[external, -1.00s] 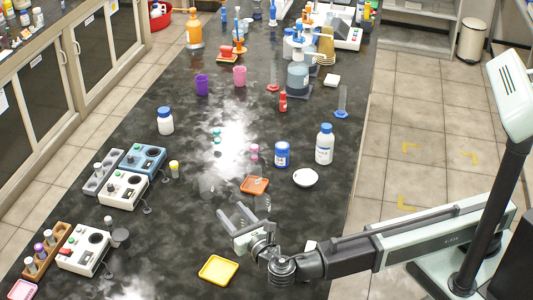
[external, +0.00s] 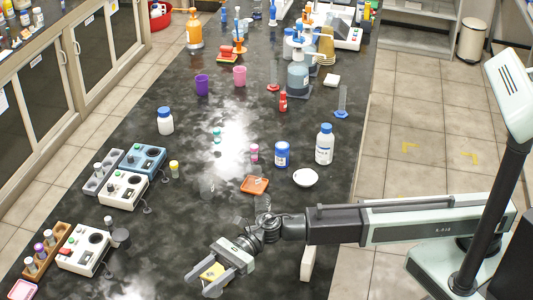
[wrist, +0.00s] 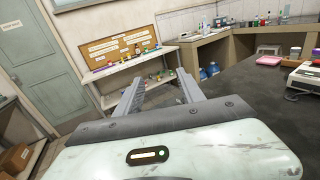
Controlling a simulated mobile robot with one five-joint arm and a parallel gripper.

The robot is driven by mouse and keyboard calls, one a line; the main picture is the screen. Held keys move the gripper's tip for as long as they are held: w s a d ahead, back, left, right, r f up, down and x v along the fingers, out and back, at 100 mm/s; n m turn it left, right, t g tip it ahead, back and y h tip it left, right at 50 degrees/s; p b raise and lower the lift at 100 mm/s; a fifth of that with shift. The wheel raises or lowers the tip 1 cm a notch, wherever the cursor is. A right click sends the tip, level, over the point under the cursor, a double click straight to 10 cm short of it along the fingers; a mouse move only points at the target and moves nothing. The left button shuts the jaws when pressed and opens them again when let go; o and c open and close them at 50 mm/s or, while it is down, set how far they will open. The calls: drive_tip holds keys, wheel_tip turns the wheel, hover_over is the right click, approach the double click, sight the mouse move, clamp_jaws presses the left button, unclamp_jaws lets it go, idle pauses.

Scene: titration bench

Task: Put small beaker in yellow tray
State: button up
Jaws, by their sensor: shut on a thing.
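The yellow tray (external: 214,270) lies on the front part of the dark bench in the external view, mostly covered by my gripper (external: 202,281). My gripper is over the tray, its fingers pointing toward the lower left. In the wrist view the two grey fingers of my gripper (wrist: 159,78) stand a gap apart. My gripper is shut on the small beaker, which is clear glass and hard to make out between the fingers. I cannot tell whether the beaker touches the tray.
A clear glass vessel (external: 207,188) stands behind my gripper, near the orange tray (external: 255,185). A white balance-like instrument (external: 84,250) and a wooden rack (external: 46,250) stand to the left. The bench between them and the yellow tray is largely clear.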

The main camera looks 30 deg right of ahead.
drive_tip(key=w+d+t, duration=0.1)
drive_tip(key=w+d, duration=0.6)
drive_tip(key=w, duration=0.6)
drive_tip(key=shift+m, duration=0.3)
drive_tip(key=f+b, duration=1)
drive_tip(key=shift+s+a+f, duration=0.1)
drive_tip(key=shift+s, duration=0.1)
drive_tip(key=shift+r, duration=0.25)
drive_tip(key=shift+f, duration=0.2)
drive_tip(key=o, duration=1.4)
drive_tip(key=shift+c, duration=0.2)
drive_tip(key=shift+r, duration=0.1)
